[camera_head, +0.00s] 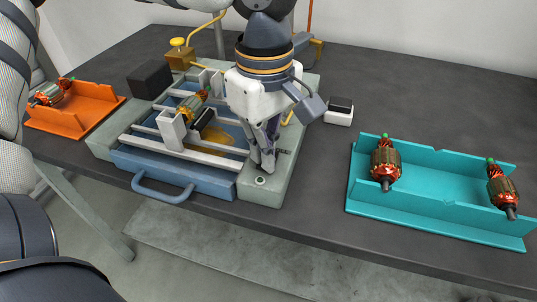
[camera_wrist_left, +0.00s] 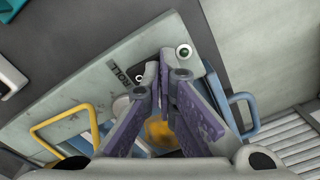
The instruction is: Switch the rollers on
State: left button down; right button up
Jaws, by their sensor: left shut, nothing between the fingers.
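The winding machine (camera_head: 105,145) is a grey-green frame around a blue tray. In the wrist view, a "ROLL" label (camera_wrist_left: 121,73) is printed on the panel, left of the fingertips. My left gripper (camera_head: 266,166) points down over this panel with its purple-grey fingers together and empty. In the wrist view its fingertips (camera_wrist_left: 173,70) are close to the button. Contact cannot be told. The fingers partly cover the panel near the label. My right gripper is not in view.
An armature (camera_head: 190,105) rests across the machine's rollers. An orange stand (camera_head: 95,105) with an armature is at left. A turquoise rack (camera_head: 430,195) holds two armatures at right. A black-and-white block (camera_head: 339,111) is right of the machine. A blue handle (camera_head: 163,196) sticks out in front.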

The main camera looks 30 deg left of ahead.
pick_arm(q)
jog(key=shift+f, duration=0.15)
jog(key=shift+r, duration=3.5)
